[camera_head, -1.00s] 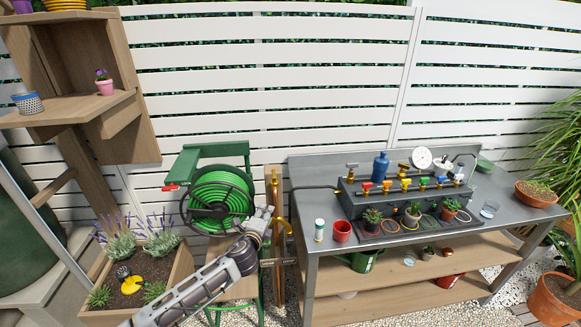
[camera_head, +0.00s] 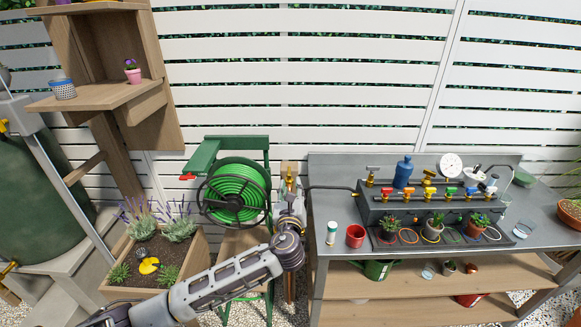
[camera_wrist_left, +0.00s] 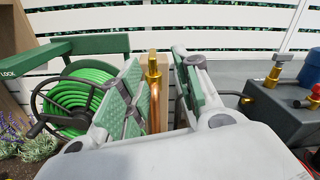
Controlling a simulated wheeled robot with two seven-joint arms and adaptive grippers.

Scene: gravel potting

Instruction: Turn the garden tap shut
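The garden tap is a brass fitting on an upright copper pipe (camera_head: 290,180), left of the steel bench. In the left wrist view the tap (camera_wrist_left: 153,66) appears between my left gripper's two fingers (camera_wrist_left: 158,80), with a visible gap at least on the right side. The fingers are spread, with green-and-grey pads. In the head view my left gripper (camera_head: 292,207) covers part of the pipe just below the brass top. Contact with the tap cannot be told. The tap's handle position is not clear. My right gripper is not in view.
A green hose reel (camera_head: 233,192) stands close left of the tap. The steel bench (camera_head: 340,195) with a grey valve box (camera_head: 370,210) is close right. A wooden planter (camera_head: 118,295) is at lower left, and a white slatted fence (camera_head: 320,100) stands behind.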

